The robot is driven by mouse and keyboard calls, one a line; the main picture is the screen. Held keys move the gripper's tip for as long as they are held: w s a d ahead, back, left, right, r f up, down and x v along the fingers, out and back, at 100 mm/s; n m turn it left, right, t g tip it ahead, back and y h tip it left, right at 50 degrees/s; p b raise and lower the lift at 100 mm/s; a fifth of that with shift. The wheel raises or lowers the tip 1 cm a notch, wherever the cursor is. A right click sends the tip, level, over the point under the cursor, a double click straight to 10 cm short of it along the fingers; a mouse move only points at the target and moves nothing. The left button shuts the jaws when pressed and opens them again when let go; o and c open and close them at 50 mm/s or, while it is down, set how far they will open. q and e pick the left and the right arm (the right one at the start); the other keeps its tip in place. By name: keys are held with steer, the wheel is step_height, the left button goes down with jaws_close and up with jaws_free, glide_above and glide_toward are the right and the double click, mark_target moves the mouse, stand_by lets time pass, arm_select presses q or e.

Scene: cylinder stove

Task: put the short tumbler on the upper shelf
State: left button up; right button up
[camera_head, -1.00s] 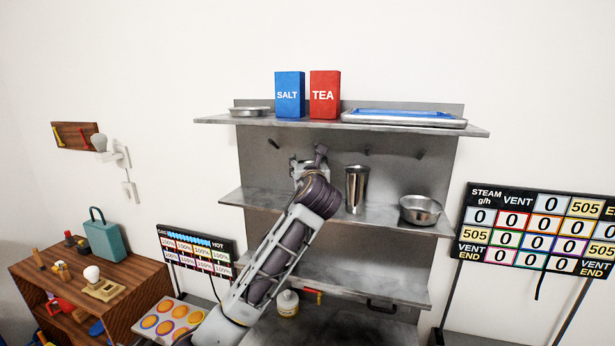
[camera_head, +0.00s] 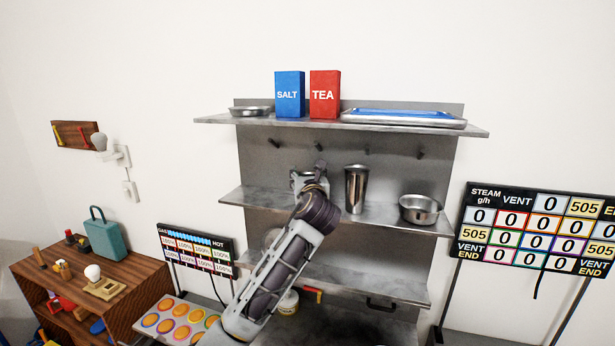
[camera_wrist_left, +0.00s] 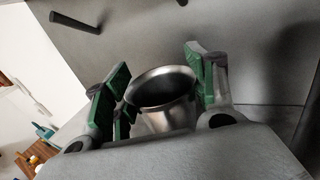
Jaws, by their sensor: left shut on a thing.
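The short tumbler (camera_wrist_left: 166,119), a shiny metal cup with an open round mouth, sits upright between the green finger pads of my left gripper (camera_wrist_left: 158,88). The gripper is shut on it. In the head view my left gripper (camera_head: 308,180) is at the left part of the shelf (camera_head: 250,200) below the top one, and the wrist hides most of the tumbler. I cannot tell whether its base touches that shelf. My right gripper is not in view.
A tall metal tumbler (camera_head: 355,190) and a metal bowl (camera_head: 420,209) stand to the right on the same shelf. The top shelf (camera_head: 220,119) above holds a blue SALT box (camera_head: 290,95), a red TEA box (camera_head: 325,95), a shallow dish and a tray. Hooks stick out from the back panel.

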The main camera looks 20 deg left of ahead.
arm_select(q)
steer(key=shift+f, duration=0.1)
steer(key=o, duration=1)
steer(key=shift+s+d, duration=0.15)
steer(key=shift+s, duration=0.25)
steer(key=b+v, duration=0.1)
steer(key=v, duration=1)
steer(key=shift+b, duration=0.35)
